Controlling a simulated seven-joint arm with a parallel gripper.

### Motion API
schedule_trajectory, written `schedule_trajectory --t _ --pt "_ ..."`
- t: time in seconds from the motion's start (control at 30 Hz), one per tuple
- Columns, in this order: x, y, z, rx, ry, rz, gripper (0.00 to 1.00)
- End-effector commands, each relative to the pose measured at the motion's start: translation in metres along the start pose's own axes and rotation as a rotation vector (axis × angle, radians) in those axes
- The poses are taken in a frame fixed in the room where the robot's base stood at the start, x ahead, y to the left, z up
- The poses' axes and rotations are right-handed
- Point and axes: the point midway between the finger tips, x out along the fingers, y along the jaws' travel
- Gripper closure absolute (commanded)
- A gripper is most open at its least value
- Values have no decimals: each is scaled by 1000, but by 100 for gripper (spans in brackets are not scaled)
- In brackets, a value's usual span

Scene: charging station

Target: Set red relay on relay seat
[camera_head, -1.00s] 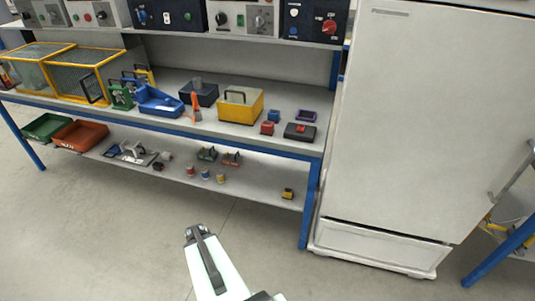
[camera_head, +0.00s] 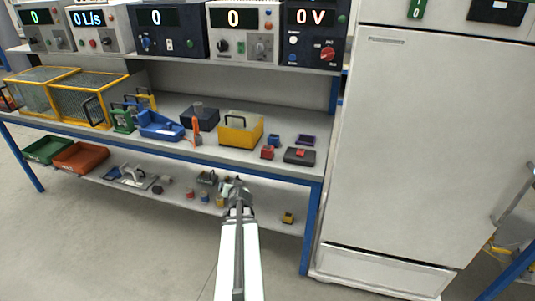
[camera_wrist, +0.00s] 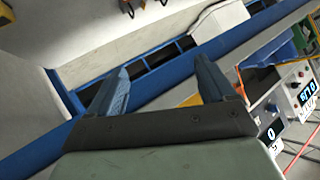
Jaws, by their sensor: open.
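A small red block (camera_head: 267,153), which looks like the red relay, stands on the right part of the bench top in the head view. My gripper (camera_head: 235,183) is in front of the bench, left of and nearer than the red block, over the lower shelf in the picture. In the wrist view my gripper (camera_wrist: 160,86) has its two fingers apart with nothing between them. I cannot make out the relay there.
A blue block (camera_head: 274,140) sits behind the red one, and a dark box with a red top piece (camera_head: 299,156) to its right. A yellow box (camera_head: 240,131) stands left. The upper shelf (camera_head: 180,58) carries instruments. A white cabinet (camera_head: 425,150) stands right of the bench.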

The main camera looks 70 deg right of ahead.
Motion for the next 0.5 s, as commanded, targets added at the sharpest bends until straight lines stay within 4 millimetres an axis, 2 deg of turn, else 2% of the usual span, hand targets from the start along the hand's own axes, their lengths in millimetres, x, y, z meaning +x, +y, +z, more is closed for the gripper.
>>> schedule_trajectory --t 0.1,0.3,0.5 --pt "1 9 -37 -6 182 45 17" --pt "-17 37 -90 -42 454 201 17" --pt "-44 64 -119 -129 621 387 17"
